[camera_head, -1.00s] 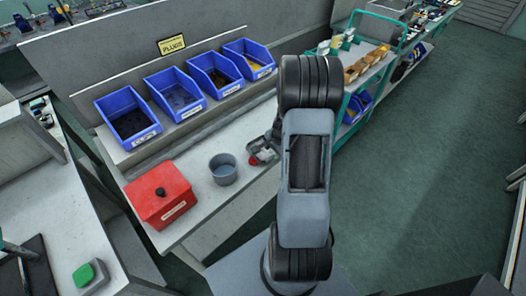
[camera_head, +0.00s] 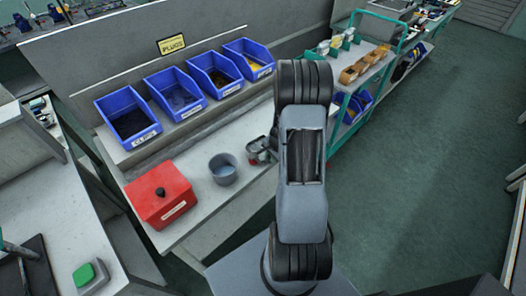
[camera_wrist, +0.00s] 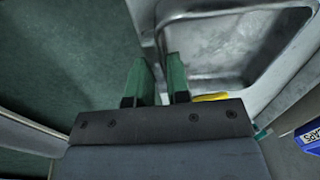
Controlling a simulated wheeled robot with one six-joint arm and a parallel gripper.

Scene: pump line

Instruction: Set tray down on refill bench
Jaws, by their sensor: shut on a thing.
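A grey metal tray (camera_wrist: 235,50) with a raised rim fills the upper right of the wrist view. My gripper (camera_wrist: 161,78) has its two green fingers closed at the tray's near rim. A bit of yellow (camera_wrist: 210,97) shows at the tray's edge beside the right finger. In the head view my arm hides the gripper and most or all of the tray. The pale refill bench (camera_head: 205,205) runs under the blue bins. Whether the tray touches the bench cannot be told.
On the bench stand a red box (camera_head: 160,193) and a grey round pot (camera_head: 223,169). A small grey and red item (camera_head: 258,150) shows beside my arm. Several blue bins (camera_head: 128,118) line the back shelf. A teal cart (camera_head: 352,85) stands right; open floor lies beyond.

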